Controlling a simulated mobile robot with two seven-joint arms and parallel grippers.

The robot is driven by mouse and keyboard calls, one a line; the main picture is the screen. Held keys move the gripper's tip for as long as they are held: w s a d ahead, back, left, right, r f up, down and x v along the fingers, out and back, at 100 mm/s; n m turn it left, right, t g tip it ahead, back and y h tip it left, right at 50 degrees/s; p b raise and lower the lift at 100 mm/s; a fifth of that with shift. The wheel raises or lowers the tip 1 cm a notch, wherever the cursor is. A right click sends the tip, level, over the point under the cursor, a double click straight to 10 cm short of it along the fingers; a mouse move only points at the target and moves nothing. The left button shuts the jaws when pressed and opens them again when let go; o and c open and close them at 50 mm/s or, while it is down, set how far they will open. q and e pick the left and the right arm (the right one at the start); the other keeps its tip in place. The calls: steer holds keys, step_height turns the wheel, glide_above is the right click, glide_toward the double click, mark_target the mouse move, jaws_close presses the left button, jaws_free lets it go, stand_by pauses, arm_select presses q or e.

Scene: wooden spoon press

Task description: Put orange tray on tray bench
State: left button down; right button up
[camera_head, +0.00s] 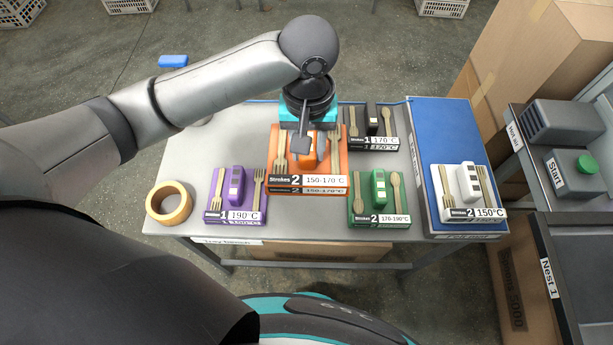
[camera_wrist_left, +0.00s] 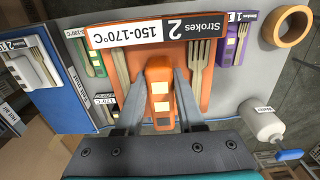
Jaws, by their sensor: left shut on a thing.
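The orange tray (camera_head: 335,165) carries wooden utensils, an upright orange handle block and a label reading "Strokes 2, 150-170°C". My left gripper (camera_head: 303,150) is above its middle, shut on the handle block. In the wrist view both fingers (camera_wrist_left: 160,98) flank the block, and the orange tray (camera_wrist_left: 187,58) fills the middle. The tray looks larger than its neighbours and seems held above the grey tray bench (camera_head: 285,222); the exact gap cannot be told. My right gripper is not in view.
On the bench stand a purple tray (camera_head: 216,212), a green tray (camera_head: 365,217), a black tray (camera_head: 385,143) and a tape roll (camera_head: 152,204). A white tray (camera_head: 458,213) sits on a blue mat (camera_head: 440,125) at the right. A machine with a green button (camera_head: 587,165) stands further right.

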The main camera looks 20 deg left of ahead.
arm_select(q)
steer(key=shift+w+a+f, duration=0.1)
steer(key=shift+w+f, duration=0.05)
steer(key=shift+w, duration=0.15)
steer(key=shift+w+a+f, duration=0.1)
steer(key=shift+f, duration=0.3)
steer(key=shift+f+b, duration=3.1)
steer(key=shift+f, duration=6.5)
steer(key=c, duration=0.5)
jaws_free()
steer(key=shift+f, duration=0.1)
step_height(320, 180, up, 12)
steer(key=p, duration=0.4)
steer(key=shift+r, duration=0.2)
